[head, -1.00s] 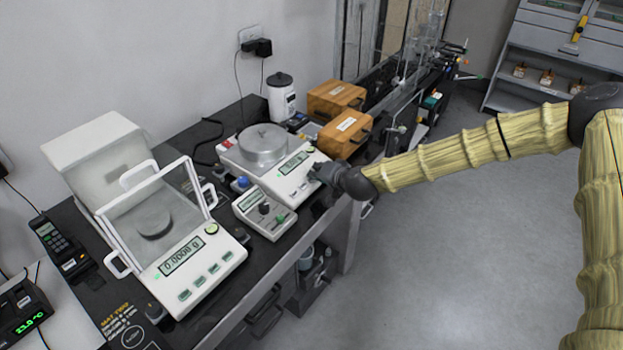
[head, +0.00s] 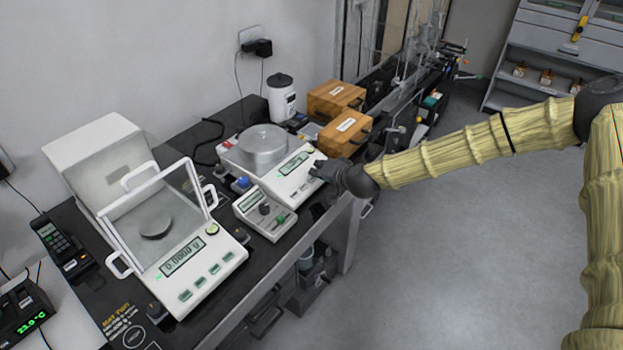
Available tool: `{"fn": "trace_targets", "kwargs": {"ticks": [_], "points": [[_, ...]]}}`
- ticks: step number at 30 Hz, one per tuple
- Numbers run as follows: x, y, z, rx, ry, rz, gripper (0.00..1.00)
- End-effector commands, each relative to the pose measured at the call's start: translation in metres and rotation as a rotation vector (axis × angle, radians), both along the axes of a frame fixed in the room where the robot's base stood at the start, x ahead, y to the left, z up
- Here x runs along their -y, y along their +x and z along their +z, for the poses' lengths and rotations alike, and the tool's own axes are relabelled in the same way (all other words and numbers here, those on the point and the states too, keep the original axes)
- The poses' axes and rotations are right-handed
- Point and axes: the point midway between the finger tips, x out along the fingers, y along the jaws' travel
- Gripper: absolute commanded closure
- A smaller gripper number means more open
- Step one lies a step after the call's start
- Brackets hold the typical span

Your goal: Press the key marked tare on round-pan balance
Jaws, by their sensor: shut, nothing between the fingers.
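The round-pan balance (head: 293,194) stands on the dark bench, with a silver round pan (head: 263,148) on top and a lit display (head: 294,163) on its sloped front. My gripper (head: 320,172) is shut and empty at the right end of this front panel, just right of the display. The tare key cannot be made out; my gripper covers part of the panel. I cannot tell whether the fingertips touch it.
A balance with a glass draft shield (head: 192,275) stands at the front left. A small grey device with knobs (head: 264,212) sits just left of the round-pan balance. Wooden boxes (head: 345,134) and a white canister (head: 281,98) stand behind. The floor at right is clear.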

Motion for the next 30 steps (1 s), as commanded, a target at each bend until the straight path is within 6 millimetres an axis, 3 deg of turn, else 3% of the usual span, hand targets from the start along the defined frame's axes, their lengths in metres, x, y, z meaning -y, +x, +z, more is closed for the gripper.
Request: {"fn": "trace_targets", "kwargs": {"ticks": [20, 30], "points": [[0.010, -0.008, 0.045, 0.000, 0.001, 0.001, 1.00], [0.012, -0.009, 0.047, 0.000, 0.000, 0.000, 1.00]]}}
